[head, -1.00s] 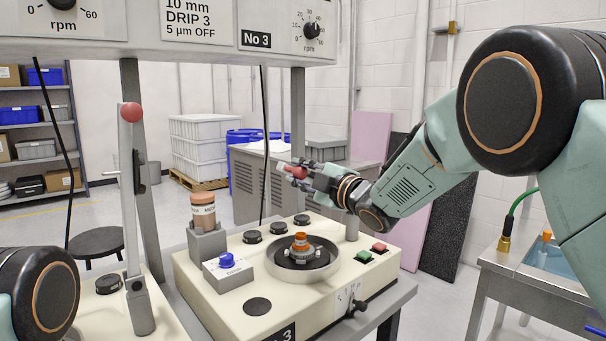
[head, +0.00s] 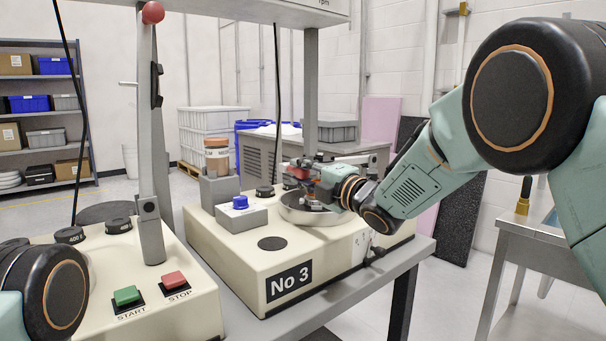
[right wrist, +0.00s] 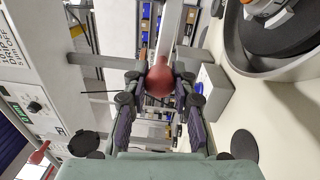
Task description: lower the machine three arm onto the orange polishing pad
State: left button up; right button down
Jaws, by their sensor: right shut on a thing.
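My right gripper (head: 305,178) is shut on the red ball knob at the end of the machine three arm, just above the round metal bowl (head: 300,215) of machine No 3. In the right wrist view the red knob (right wrist: 160,80) sits between the two fingers, and the grey bar of the arm (right wrist: 171,32) runs away from it. An orange part (right wrist: 282,17) shows in the dark bowl (right wrist: 290,45) at upper right there; in the head view my gripper mostly hides it. I cannot tell the gap between arm and pad. My left gripper is out of view.
The neighbouring machine's upright arm (head: 150,110) with its red knob stands at left. A metal table (head: 520,240) stands at right, with bare floor between.

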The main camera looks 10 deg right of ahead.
jog(key=shift+f+n+b, duration=0.4)
jog(key=shift+f+b, duration=0.3)
jog(key=shift+f, duration=0.15)
jog(key=c, duration=1.1)
grip_release()
jog(key=shift+o, duration=0.2)
jog(key=shift+f, duration=0.1)
jog(key=v, duration=1.2)
